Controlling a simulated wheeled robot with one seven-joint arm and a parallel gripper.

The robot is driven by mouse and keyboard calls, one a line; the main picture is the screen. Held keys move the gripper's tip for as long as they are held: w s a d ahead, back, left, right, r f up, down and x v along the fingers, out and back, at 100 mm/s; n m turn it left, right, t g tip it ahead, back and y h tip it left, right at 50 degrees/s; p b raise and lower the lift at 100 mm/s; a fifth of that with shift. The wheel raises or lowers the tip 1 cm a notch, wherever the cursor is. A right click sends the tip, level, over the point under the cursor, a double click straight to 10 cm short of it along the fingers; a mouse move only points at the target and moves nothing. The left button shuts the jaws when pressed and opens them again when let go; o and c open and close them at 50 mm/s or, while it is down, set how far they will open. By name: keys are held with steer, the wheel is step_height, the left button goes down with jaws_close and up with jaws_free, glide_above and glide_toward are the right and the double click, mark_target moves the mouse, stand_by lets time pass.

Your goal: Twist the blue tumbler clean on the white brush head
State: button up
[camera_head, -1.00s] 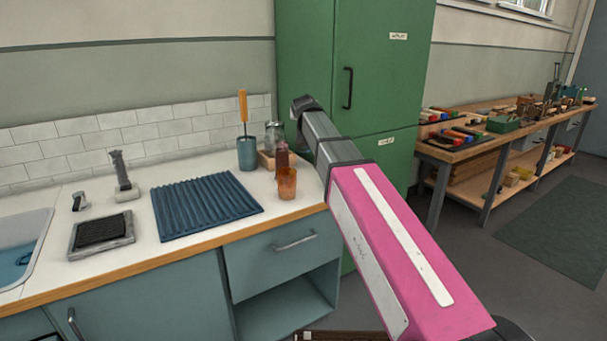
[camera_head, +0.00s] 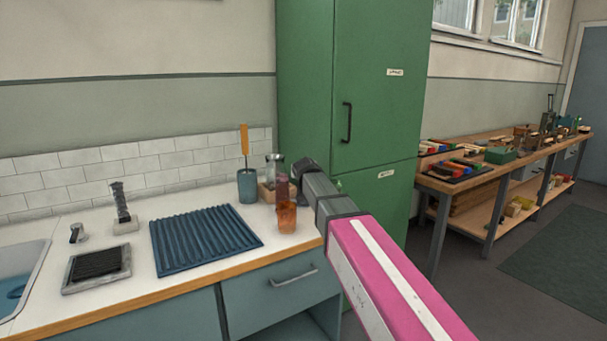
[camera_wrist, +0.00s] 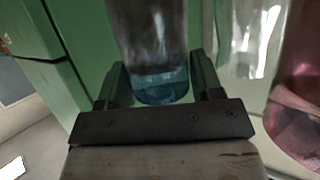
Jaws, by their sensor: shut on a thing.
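My gripper (camera_wrist: 150,90) is shut on the blue tumbler (camera_wrist: 155,55), a see-through glass with a bluer end, held between its two dark fingers in the wrist view. In the head view the gripper and that tumbler cannot be made out at the end of my arm, near the cabinet and the group of glasses. An upright brush (camera_head: 121,203) with a greyish bristled column on a pale block stands behind the black pad, left of the ribbed mat. It looks grey rather than clearly white. It is well to the left of my arm's end.
A blue ribbed mat (camera_head: 203,239) lies on the counter. A teal cup (camera_head: 247,187) holds an orange-handled tool. An orange tumbler (camera_head: 286,217) stands before a pinkish glass (camera_head: 282,190). A black pad in a tray (camera_head: 97,283), a sink (camera_head: 20,270) and a green cabinet (camera_head: 375,60) bound the space.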

steer(key=shift+f, duration=0.1)
steer(key=o, duration=1.1)
